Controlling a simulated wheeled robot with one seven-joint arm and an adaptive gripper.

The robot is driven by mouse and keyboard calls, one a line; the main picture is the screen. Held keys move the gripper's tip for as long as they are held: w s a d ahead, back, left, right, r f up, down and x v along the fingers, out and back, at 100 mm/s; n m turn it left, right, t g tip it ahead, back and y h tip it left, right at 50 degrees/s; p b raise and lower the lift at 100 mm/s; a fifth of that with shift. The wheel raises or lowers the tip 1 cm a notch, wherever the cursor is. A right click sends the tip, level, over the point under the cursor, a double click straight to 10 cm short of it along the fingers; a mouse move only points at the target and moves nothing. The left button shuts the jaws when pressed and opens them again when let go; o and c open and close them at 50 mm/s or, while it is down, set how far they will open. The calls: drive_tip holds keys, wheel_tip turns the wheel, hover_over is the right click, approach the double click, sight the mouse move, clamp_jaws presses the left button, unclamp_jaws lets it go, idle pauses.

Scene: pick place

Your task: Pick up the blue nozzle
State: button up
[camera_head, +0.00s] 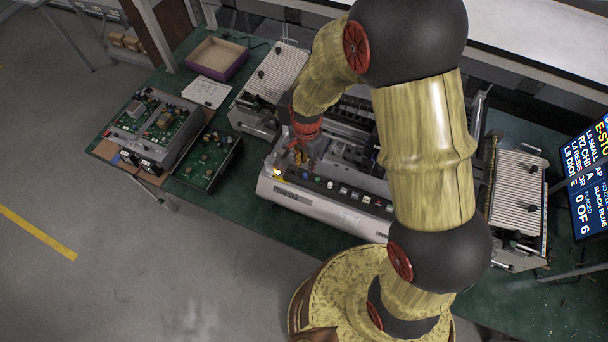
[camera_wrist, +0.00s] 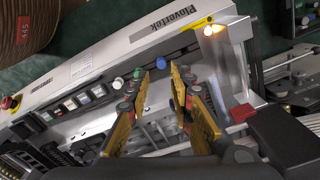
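A white piece (camera_wrist: 118,83) and several switches continue the row leftward. A lit yellow lamp (camera_wrist: 208,29) stands to the right of the nozzle. Circuit-board trays (camera_head: 155,125) and a purple-edged box (camera_head: 216,58) lie left on the green bench. A monitor (camera_head: 590,180) stands right.

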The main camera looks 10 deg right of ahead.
sight(305, 174)
drive_tip(key=shift+w+a+f, duration=0.1)
drive_tip(key=shift+w+f, duration=0.05)
drive_tip(key=shift+f, duration=3.25)
drive_tip(key=shift+c, duration=0.4)
drive_tip(key=c, duration=0.4)
drive_tip(key=shift+c, duration=0.3)
drive_tip(key=shift+r, duration=0.2)
